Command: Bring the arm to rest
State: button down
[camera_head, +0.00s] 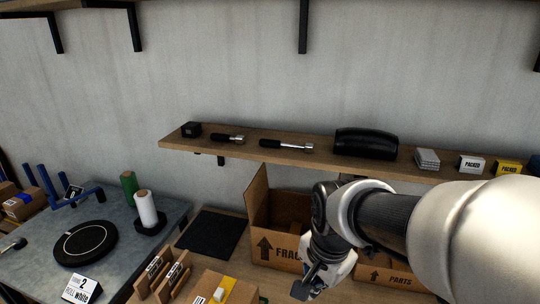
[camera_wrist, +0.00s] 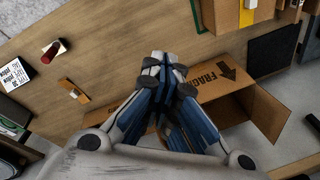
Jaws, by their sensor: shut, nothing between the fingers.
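My gripper (camera_wrist: 165,68) is shut and empty in the wrist view, with its fingertips together over the wooden bench (camera_wrist: 120,45). An open cardboard box marked FRAG (camera_wrist: 215,85) lies under and beside the fingers in that view. In the head view my arm reaches in from the right, and my gripper (camera_head: 308,288) points down in front of the same open box (camera_head: 275,245). The arm hides part of that box there. I cannot tell the gap between the gripper and the box.
A wall shelf (camera_head: 235,151) behind the arm bears two metal-ended tools, a black case (camera_head: 365,143) and small boxes. A box marked PARTS (camera_head: 395,277) stands beside the arm. A black mat (camera_head: 212,233), a white roll (camera_head: 145,208) and a round black plate (camera_head: 85,243) are left.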

jog(key=s+d+r+n+t, duration=0.1)
jog(key=s+d+r+n, duration=0.1)
jog(key=s+n, duration=0.3)
jog(key=s+d+r+n+t, duration=0.1)
jog(key=s+d+r+n, duration=0.2)
jog(key=s, duration=0.7)
jog(key=shift+n, duration=1.1)
jog(key=shift+s, duration=0.1)
